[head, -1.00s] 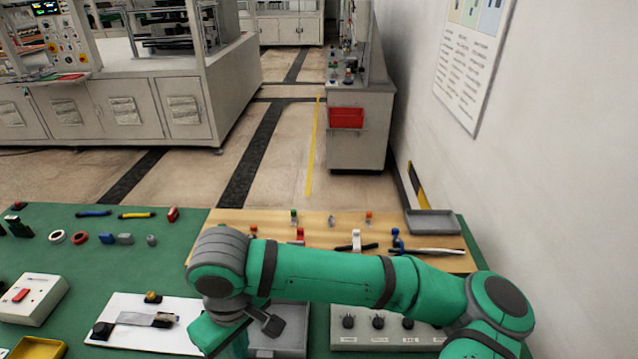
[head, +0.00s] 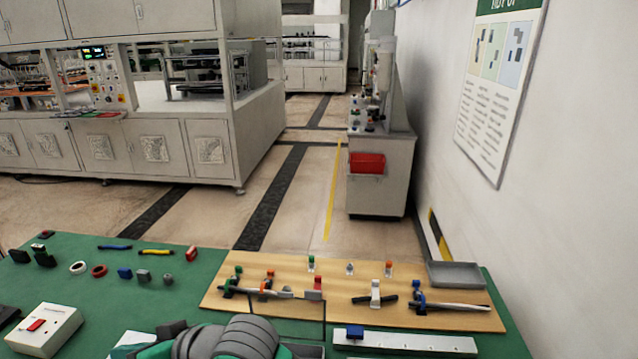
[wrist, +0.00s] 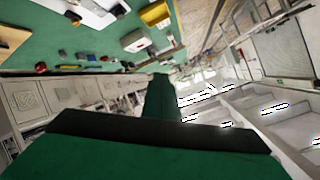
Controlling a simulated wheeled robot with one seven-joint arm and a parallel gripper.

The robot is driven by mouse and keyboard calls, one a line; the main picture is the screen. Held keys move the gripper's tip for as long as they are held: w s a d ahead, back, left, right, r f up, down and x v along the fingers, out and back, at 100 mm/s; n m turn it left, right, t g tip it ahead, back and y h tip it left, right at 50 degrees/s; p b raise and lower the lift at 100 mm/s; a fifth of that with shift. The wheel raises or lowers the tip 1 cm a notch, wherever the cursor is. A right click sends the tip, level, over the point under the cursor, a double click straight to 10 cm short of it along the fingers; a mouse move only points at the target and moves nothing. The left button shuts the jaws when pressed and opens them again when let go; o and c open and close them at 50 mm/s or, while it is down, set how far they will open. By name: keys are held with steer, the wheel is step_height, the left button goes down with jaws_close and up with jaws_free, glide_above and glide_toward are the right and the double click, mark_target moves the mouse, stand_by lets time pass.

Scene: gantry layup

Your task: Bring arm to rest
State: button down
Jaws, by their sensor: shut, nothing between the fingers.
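My gripper (wrist: 160,80) shows in the wrist view as a narrow green block in the middle, rising from a wide green body with a dark band. It is shut, with nothing seen between the fingers. In the head view my arm shows only at the bottom edge, as a grey rounded joint with green parts, folded low in front of the bench. My gripper is out of sight in the head view. The wrist view looks across the room at a steep tilt, with the bench top at upper left.
The green bench (head: 195,268) carries a wooden board (head: 345,307) with clamps and tools, a grey tray (head: 455,274), a white control box (head: 45,330) and a pale rail (head: 410,343). A white wall (head: 445,110) stands on the right. Floor beyond the bench is open.

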steer(key=w+r+m+t+y, duration=0.3)
steer(key=r+t+y, duration=0.1)
steer(key=w+d+f+m+t+h, duration=0.4)
steer(key=w+d+f+m+t, duration=0.15)
steer(key=d+m+t, duration=0.4)
steer(key=s+d+f+m+h, duration=0.1)
steer(key=s+d+f+h, duration=0.3)
steer(key=f, duration=0.3)
steer(key=s+d+f+m+t+h, duration=0.1)
steer(key=s+d+f+h, duration=0.2)
steer(key=s+d+f, duration=0.2)
steer(key=s+d+f+m+t+h, duration=0.1)
steer(key=s+d+f+h, duration=0.3)
steer(key=d+f, duration=0.4)
steer(key=shift+s+f+h, duration=0.3)
steer(key=shift+s+f, duration=0.15)
steer(key=shift+s, duration=0.15)
steer(key=s+d+f+n+h, duration=0.1)
steer(key=s+d+n, duration=0.1)
steer(key=s+d, duration=0.2)
steer(key=s+d+f+n+g, duration=0.1)
steer(key=s+d+n, duration=0.2)
steer(key=s, duration=0.8)
steer(key=shift+s+d+f+h, duration=0.3)
steer(key=shift+d+f+h, duration=0.1)
steer(key=shift+d, duration=0.4)
